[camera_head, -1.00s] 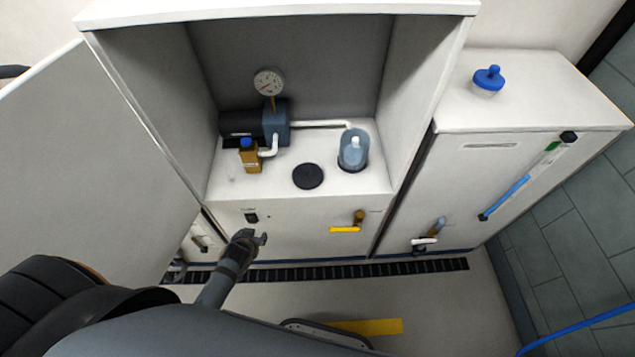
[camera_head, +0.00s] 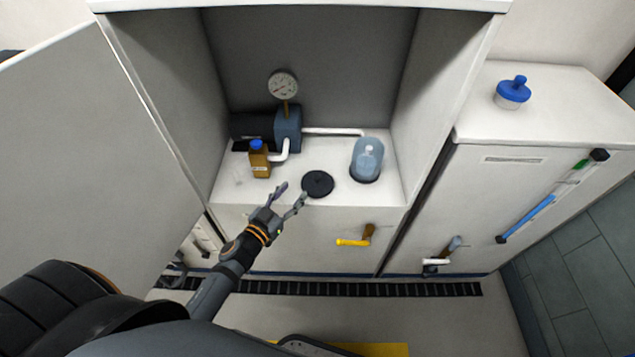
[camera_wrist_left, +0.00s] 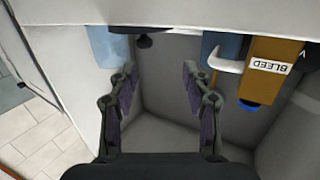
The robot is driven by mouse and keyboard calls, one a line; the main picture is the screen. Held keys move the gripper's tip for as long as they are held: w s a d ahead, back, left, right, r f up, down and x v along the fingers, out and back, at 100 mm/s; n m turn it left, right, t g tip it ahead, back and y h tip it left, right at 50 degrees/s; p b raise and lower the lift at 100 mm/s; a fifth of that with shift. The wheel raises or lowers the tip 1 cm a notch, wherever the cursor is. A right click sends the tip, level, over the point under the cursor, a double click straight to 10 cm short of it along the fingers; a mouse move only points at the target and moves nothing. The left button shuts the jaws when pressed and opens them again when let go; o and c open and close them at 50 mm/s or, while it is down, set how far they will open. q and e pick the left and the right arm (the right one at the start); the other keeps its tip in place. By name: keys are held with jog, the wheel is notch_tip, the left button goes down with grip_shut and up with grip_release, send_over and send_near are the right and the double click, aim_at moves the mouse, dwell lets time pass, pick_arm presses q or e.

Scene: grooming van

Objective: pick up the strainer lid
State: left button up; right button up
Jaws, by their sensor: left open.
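A round black disc (camera_head: 317,184), which looks like the strainer lid, lies flat on the white shelf. In the left wrist view a dark knobbed piece (camera_wrist_left: 146,41) shows between the fingers, toward the top and left of centre. My left gripper (camera_head: 294,192) is open and empty at the shelf's front edge, just left of and in front of the disc, apart from it. Its fingers (camera_wrist_left: 159,76) also show spread in the left wrist view. A clear bluish bowl (camera_head: 367,158) stands right of the disc. My right gripper is not in view.
An amber bottle (camera_head: 260,165) with a blue cap stands left of the disc, labelled BLEED in the wrist view. A pump (camera_head: 288,128) with a gauge (camera_head: 283,86) stands behind. A yellow-handled valve (camera_head: 353,241) juts from the front. A blue-topped container (camera_head: 513,92) sits on the right cabinet.

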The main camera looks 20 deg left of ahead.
aim_at(315, 179)
pick_arm(q)
jog(key=shift+s+d+f+m+h, duration=0.25)
jog(key=shift+d+m+h, duration=0.15)
jog(key=shift+d+h, duration=0.2)
jog(key=x, duration=0.4)
jog(key=shift+w+d+r+p, duration=0.1)
jog(key=shift+w+p, duration=0.25)
jog(key=shift+p, duration=0.05)
jog(key=shift+x, duration=2.95)
jog(key=shift+s+d, duration=0.15)
jog(key=shift+c, duration=0.6)
grip_shut()
